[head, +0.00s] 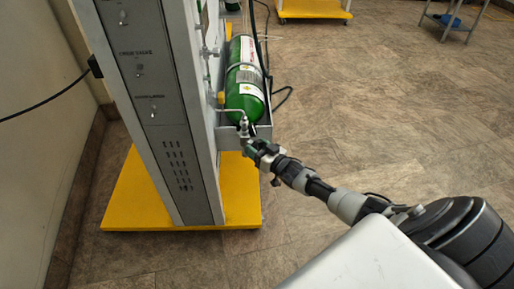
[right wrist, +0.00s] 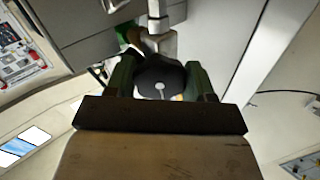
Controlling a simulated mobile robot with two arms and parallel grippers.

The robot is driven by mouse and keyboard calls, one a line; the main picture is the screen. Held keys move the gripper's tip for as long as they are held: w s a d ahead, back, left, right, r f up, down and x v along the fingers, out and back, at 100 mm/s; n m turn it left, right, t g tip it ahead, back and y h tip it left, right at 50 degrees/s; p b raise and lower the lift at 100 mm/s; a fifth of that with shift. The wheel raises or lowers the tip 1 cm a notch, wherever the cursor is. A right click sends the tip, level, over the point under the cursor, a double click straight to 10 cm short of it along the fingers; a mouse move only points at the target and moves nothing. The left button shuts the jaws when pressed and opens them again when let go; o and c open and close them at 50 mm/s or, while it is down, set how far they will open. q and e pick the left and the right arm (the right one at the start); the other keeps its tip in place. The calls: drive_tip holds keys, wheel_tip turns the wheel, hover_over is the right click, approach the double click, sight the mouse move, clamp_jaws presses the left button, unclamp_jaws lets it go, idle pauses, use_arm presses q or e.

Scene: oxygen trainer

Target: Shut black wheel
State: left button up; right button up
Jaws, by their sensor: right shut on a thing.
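The black wheel (right wrist: 153,74) sits between the two fingers of my right gripper (right wrist: 160,80) in the right wrist view, with a small pale pin at its centre. The fingers are shut on its sides. In the head view my right gripper (head: 257,150) reaches the valve (head: 245,132) below the green oxygen cylinder (head: 245,85); the wheel is too small and covered to make out there. A metal pipe joins the valve. My left gripper is out of view.
The cylinder stands in a bracket on the right side of a tall grey panel (head: 160,120) with a yellow base (head: 135,200). A wall (head: 40,120) is close on the left. The tiled floor (head: 390,110) on the right is largely clear.

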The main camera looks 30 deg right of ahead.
drive_tip(key=shift+f+m, duration=0.1)
drive_tip(key=shift+m, duration=0.4)
drive_tip(key=o, duration=0.9)
drive_tip(key=s, duration=0.1)
drive_tip(key=s+p, duration=0.1)
drive_tip(key=s, duration=0.1)
drive_tip(key=s+d+p, duration=0.1)
drive_tip(key=s, duration=0.1)
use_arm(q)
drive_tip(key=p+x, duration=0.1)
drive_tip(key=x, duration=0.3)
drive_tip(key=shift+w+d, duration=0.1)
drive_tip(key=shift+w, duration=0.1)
use_arm(e)
approach(258, 148)
drive_tip(key=shift+s+f, duration=0.1)
drive_tip(key=shift+s, duration=0.15)
drive_tip(key=shift+a, duration=0.1)
